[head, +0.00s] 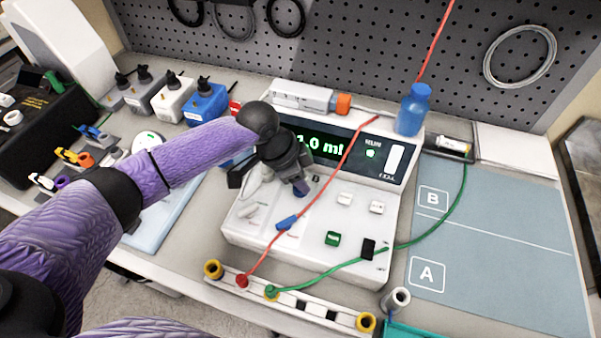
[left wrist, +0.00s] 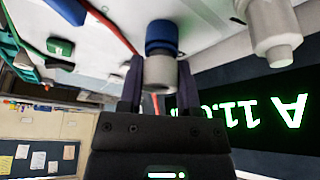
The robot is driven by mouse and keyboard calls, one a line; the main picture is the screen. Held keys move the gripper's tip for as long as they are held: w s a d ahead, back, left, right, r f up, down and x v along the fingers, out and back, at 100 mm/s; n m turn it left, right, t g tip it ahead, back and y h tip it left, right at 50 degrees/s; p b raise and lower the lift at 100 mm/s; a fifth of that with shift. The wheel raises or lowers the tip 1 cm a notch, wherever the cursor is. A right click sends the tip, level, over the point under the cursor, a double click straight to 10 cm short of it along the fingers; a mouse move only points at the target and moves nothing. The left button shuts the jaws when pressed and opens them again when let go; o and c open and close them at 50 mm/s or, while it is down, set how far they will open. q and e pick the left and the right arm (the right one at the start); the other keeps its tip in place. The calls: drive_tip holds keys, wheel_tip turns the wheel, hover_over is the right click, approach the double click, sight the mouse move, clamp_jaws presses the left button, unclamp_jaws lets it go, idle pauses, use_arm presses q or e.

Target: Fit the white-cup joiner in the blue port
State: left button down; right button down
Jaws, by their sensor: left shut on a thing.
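My left gripper (head: 298,186) reaches over the left part of the white pump (head: 310,255), below its lit display. In the left wrist view, the gripper (left wrist: 160,88) is shut on the white-cup joiner (left wrist: 160,73), a short pale cylinder between the two dark fingers. The blue port (left wrist: 161,35) is directly beyond the cup, in line with it. The two look close or touching; I cannot tell how deeply they are engaged. My right gripper is not in view.
A pale nozzle (left wrist: 273,30) stands near the port.

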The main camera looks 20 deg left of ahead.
use_arm(q)
unclamp_jaws()
idle(0.4)
wheel_tip(320, 180, up, 7)
drive_tip(key=p, duration=0.7)
drive_tip(key=shift+r+p, duration=0.15)
drive_tip(key=shift+p, duration=0.3)
drive_tip(key=shift+f, duration=0.2)
